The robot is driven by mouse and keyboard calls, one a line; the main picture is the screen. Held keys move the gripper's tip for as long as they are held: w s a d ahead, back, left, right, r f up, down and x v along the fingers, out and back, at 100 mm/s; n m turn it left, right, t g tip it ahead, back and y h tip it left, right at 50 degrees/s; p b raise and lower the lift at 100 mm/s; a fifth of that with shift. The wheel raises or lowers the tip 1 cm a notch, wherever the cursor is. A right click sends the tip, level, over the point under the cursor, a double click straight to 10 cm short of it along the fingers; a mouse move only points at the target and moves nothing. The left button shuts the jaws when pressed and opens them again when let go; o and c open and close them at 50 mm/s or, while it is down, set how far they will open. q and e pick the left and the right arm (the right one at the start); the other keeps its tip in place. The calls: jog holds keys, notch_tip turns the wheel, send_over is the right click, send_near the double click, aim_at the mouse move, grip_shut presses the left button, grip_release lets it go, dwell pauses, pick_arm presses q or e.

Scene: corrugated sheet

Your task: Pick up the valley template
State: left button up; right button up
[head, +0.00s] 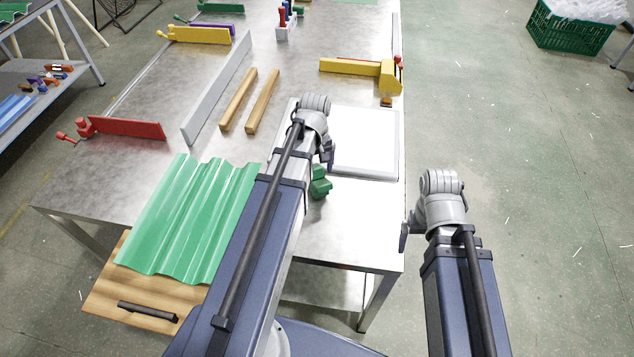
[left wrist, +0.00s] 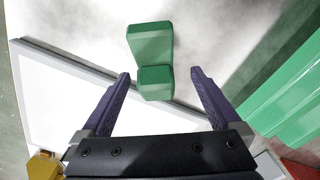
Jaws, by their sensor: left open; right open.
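The valley template (head: 320,183) looks like a small green block with a raised knob. It stands on the metal table beside the white panel, partly hidden by my left arm in the head view. In the left wrist view the template (left wrist: 151,42) shows whole, its knob between and just beyond the fingertips. My left gripper (left wrist: 160,76) is open above it, with clear gaps on both sides and nothing held. My right gripper (head: 405,236) is open, off the table's right edge, and its fingers are mostly hidden.
A green corrugated sheet (head: 185,220) lies at the table's front left, over a wooden board (head: 100,290). Two wooden bars (head: 250,100), a grey strip (head: 217,90) and a yellow tool (head: 360,70) lie further back.

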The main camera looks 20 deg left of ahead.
aim_at(317, 179)
pick_arm(q)
jog(key=f+b, duration=0.4)
jog(key=shift+w+d+f, duration=0.2)
jog(key=shift+w+f, duration=0.05)
jog(key=shift+f, duration=0.15)
jog(key=shift+r, duration=0.1)
grip_shut()
dwell(0.4)
